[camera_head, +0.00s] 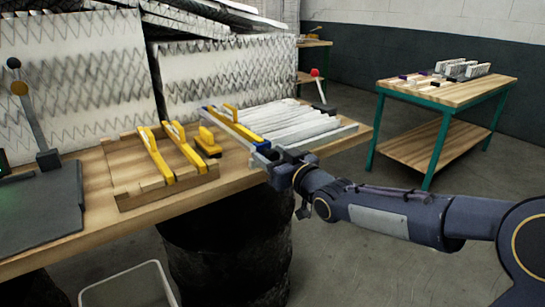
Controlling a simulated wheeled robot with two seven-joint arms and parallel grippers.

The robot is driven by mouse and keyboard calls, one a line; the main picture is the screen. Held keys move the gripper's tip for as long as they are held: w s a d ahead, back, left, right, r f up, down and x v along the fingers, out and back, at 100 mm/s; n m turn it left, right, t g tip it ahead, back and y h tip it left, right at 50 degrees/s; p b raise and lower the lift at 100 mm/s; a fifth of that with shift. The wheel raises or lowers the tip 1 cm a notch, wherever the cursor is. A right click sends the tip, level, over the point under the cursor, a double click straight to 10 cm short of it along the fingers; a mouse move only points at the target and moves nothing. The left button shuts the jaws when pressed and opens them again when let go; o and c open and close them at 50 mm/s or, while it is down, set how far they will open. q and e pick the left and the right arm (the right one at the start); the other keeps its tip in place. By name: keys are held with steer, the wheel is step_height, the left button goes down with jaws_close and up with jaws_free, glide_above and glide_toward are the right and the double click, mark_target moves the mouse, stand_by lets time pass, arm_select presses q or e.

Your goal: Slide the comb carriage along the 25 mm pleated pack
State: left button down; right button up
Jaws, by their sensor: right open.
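The white pleated pack (299,122) lies on the wooden bench, its ridges side by side. A bar with blue and yellow parts, which looks like the comb carriage (236,127), runs along the pack's left side. A yellow handle (230,112) stands near its far end. My right gripper (263,160) is open at the near end of this bar, at the bench's front edge. Whether its fingers touch the bar cannot be told; the fingertips are small and partly hidden. My left gripper is not in view.
A wooden rack (125,175) with yellow combs (155,157) and a loose yellow block (208,141) lie left of the bar. A lever (35,115) stands at far left. Large pleated filters (85,70) rise behind. A green-legged table (450,95) stands right; floor between is clear.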

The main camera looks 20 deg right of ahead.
jaws_close()
stand_by(0.3)
steer(key=shift+d, duration=0.1)
